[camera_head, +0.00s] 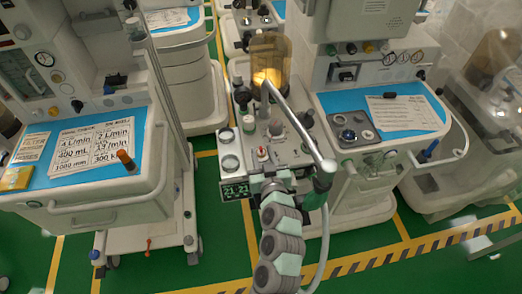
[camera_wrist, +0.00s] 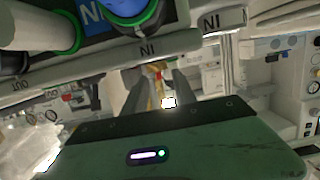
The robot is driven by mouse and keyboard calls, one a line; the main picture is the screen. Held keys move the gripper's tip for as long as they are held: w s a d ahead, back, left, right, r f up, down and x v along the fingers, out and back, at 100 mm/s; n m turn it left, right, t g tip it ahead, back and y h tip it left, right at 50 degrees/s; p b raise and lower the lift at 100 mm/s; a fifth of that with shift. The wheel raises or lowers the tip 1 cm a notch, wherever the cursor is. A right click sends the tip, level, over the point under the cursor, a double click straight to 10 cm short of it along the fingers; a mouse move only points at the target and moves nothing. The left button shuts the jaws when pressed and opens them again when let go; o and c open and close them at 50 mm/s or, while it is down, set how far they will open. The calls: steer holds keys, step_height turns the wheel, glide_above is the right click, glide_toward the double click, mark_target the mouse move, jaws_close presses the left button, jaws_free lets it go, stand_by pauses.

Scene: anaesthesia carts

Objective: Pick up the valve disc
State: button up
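I cannot pick out the valve disc for certain. In the head view a grey tray (camera_head: 352,121) on the right cart's blue top holds small round parts (camera_head: 348,134), too small to identify. My gripper (camera_wrist: 160,92) shows in the wrist view as two grey fingers, spread apart with a gap between them and nothing visibly held. A yellow and red shape shows through the gap, and I cannot tell what it is. In the head view my arm reaches up to the front of the central breathing unit (camera_head: 285,150), and its fingertips are hard to make out there.
The breathing unit carries an amber canister (camera_head: 270,55), round ports and a lit display (camera_head: 236,190). A grey pipe (camera_head: 300,125) slants across it beside my arm. A left cart (camera_head: 95,190) holds papers and an orange-capped item (camera_head: 125,160). Green floor lies between carts.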

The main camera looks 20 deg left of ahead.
steer(key=shift+c, duration=0.4)
jaws_close()
